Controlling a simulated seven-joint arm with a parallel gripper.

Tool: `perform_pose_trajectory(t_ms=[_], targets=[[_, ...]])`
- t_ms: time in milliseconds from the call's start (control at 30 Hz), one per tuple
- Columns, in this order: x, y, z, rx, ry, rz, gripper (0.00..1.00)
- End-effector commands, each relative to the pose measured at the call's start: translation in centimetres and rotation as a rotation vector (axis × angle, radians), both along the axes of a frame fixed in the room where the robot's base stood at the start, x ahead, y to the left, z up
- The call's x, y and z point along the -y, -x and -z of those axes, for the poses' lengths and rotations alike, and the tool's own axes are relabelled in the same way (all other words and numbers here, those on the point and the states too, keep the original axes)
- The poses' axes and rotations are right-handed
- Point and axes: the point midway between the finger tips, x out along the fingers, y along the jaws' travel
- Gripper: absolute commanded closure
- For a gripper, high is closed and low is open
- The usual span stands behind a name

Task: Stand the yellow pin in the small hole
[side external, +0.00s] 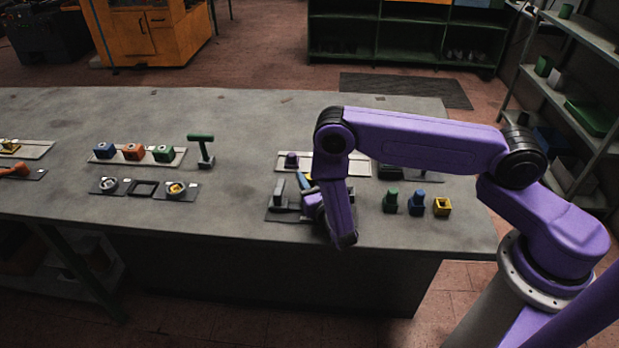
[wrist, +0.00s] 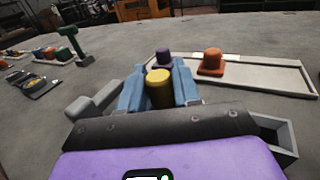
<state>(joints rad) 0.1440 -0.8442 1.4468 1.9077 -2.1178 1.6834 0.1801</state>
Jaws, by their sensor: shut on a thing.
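The yellow pin (wrist: 158,90) stands upright between the blue fingers of my gripper (wrist: 158,98) in the wrist view. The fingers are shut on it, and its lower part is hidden. In the side view my gripper (side external: 308,183) is low over a dark plate (side external: 278,215) near the table's front edge, and my arm covers much of this spot. A grey block (side external: 279,194) stands on that plate, left of the gripper. A grey open-topped holder (wrist: 277,133) shows at the right in the wrist view. I cannot make out the small hole.
Behind the gripper is a pale tray (side external: 360,166) with a purple piece (side external: 291,159) and an orange piece (wrist: 211,61). Green (side external: 391,200), blue (side external: 416,203) and yellow (side external: 441,207) pieces stand to the right. A green hammer-shaped piece (side external: 203,148) stands left. Bare table lies between.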

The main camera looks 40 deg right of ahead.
Motion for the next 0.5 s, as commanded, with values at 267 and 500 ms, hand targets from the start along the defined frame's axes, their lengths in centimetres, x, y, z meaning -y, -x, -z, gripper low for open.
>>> perform_pose_trajectory(t_ms=[267,500], targets=[[-0.02,-0.02,0.28,0.001,-0.001,0.000,0.99],[-0.01,0.00,0.54,0.001,-0.001,0.000,0.99]])
